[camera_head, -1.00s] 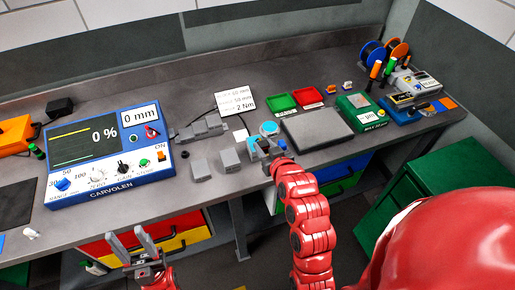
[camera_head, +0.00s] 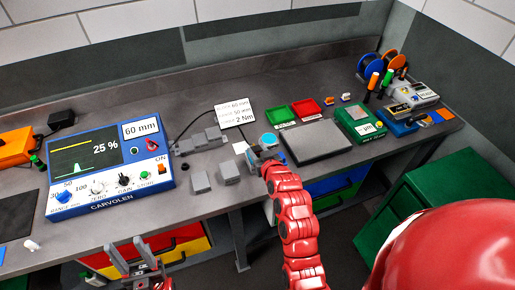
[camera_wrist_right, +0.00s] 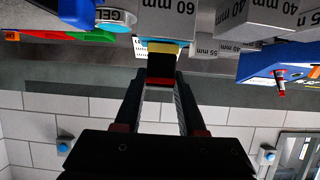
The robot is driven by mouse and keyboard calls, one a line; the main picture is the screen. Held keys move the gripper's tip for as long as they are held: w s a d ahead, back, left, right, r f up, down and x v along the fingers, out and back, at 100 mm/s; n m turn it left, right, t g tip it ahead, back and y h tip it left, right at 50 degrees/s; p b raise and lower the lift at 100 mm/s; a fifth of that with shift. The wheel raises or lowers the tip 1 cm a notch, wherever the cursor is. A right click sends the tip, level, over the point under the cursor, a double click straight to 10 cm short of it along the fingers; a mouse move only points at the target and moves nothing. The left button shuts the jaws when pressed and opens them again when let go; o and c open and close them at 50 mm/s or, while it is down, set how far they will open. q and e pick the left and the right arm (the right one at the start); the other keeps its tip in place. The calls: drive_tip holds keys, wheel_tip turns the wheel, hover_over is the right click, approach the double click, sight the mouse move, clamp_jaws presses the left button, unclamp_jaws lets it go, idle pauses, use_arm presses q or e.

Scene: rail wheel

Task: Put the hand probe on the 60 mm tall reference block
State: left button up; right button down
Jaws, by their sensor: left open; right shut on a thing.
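The 60 mm reference block (camera_wrist_right: 168,18) shows in the right wrist view, which is upside down. The hand probe (camera_wrist_right: 160,66) is held between the fingers of my right gripper (camera_wrist_right: 160,84). The probe's blue and yellow end meets the block's face and appears to touch it. In the head view, my right gripper (camera_head: 262,161) is at the bench's front middle and hides the probe and most of the contact. The blue instrument (camera_head: 110,166) reads 60 mm and 25 %, with a green peak. My left gripper (camera_head: 127,246) is open and empty in front of the bench.
Grey blocks (camera_head: 229,173) stand left of my right gripper, with more grey blocks (camera_head: 200,141) behind. A blue-lidded gel pot (camera_head: 268,141) is close behind it. A grey plate (camera_head: 316,144) lies to the right. Green (camera_head: 276,113) and red (camera_head: 306,107) trays sit farther back.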

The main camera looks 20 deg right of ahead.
drive_tip(key=shift+f, duration=0.1)
drive_tip(key=c, duration=0.5)
unclamp_jaws()
drive_tip(key=shift+w, duration=0.1)
